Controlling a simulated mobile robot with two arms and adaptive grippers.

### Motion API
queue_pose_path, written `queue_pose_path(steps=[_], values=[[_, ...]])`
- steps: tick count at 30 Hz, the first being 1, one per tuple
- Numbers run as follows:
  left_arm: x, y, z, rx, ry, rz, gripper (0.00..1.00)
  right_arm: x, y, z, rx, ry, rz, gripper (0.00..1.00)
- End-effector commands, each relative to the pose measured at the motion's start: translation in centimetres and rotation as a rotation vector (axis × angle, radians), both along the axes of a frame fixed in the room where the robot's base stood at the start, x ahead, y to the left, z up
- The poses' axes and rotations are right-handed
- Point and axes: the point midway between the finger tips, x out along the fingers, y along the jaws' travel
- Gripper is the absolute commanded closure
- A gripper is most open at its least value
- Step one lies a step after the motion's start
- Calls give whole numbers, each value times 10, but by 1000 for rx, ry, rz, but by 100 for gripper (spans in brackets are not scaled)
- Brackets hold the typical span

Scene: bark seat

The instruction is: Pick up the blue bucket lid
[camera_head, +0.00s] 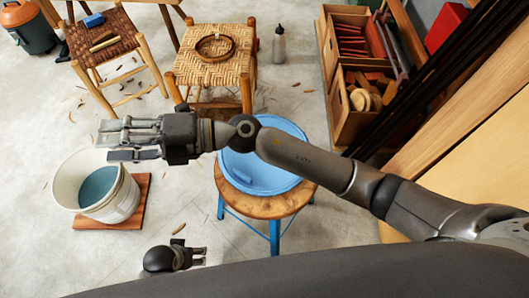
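The blue bucket lid (280,165) lies flat on a round wooden stool (262,205) with blue legs. My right arm crosses above the lid and hides part of it. My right gripper (128,143) is left of the lid, above the far rim of the white bucket (118,203). Its fingers are apart with nothing between them. My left gripper (198,257) shows small at the bottom, below and left of the stool; whether it is open or shut is unclear.
The bucket holds bluish liquid and stands on a brown board (136,212). Two woven-seat stools (215,70) (98,38) stand at the back. Wooden crates (343,118) with contents are at the back right, with a bottle (279,45) nearby. Floor between bucket and lid stool is mostly clear.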

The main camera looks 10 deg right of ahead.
Motion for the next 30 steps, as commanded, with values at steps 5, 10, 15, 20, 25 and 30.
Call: queue_pose_path(steps=[5,10,15,20,25,30], values=[[2,0,2,0,-3,1,18,-43,-6,-90,-438,-307,319,64],[3,0,5,0,-6,1,18,-22,-73,-175,-929,-515,513,64],[4,0,8,-1,-7,1,18,27,-153,-210,-1349,-620,576,64],[5,0,9,0,-8,2,18,56,-197,-213,-1564,-653,580,64],[7,0,16,-1,-13,2,18,62,-209,-232,-1618,-653,582,64],[9,-1,28,-1,-20,3,18,62,-208,-258,-1615,-654,581,64]])
